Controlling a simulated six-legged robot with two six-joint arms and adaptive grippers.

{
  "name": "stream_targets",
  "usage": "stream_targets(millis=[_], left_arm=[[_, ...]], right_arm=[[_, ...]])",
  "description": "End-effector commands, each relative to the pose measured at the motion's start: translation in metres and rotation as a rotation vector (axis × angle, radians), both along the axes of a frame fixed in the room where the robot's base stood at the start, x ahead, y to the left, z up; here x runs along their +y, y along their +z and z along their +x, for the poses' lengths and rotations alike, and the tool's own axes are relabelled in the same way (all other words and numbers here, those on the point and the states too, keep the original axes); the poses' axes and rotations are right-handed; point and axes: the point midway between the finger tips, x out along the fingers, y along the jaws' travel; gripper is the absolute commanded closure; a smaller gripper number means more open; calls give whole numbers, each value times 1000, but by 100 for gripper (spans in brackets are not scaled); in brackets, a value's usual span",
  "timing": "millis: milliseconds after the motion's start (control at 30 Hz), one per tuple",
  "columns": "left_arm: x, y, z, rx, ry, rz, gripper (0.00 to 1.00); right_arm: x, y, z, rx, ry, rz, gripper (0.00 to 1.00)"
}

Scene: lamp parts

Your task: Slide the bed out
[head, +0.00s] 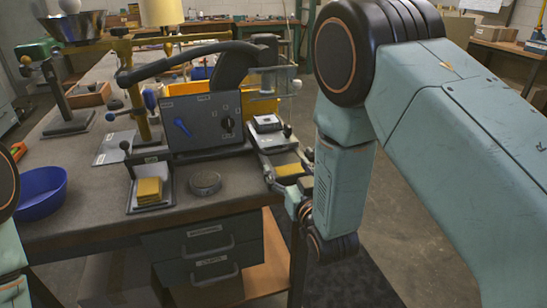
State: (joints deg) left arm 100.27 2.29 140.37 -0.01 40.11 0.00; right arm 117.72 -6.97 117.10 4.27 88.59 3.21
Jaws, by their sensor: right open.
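A grey machine box (203,123) with a blue knob and a dark dial stands on the workbench. To its right is a low plate with a white-edged block (267,122) on it and a yellow pad (287,170) in front; this looks like the bed, though its outline is partly hidden. My right gripper (283,186) is open at the front right of this plate, close to the yellow pad. I cannot tell whether it touches the plate. My left gripper is out of view; only parts of my left arm show at the left edge.
A blue bowl (41,190) sits at the bench's left. A small fixture with a yellow stack (149,191) and a round grey disc (205,182) stand before the machine. A yellow bin (262,105) is behind.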

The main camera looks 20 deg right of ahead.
Motion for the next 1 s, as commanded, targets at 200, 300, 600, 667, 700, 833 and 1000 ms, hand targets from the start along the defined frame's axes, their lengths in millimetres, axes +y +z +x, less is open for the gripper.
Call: stream_targets(millis=[200,300,600,667,700,833,1000], left_arm=[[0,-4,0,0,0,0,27],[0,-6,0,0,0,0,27],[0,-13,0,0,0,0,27],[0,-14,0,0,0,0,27],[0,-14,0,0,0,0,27],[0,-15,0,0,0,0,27],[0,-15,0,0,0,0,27]], right_arm=[[1,2,8,-16,1,1,23],[1,2,20,-17,1,1,23],[3,1,64,-16,2,2,23],[3,1,70,-14,2,0,23],[3,1,72,-14,2,0,23],[3,1,78,-12,1,0,23],[4,2,78,-12,1,0,23]])
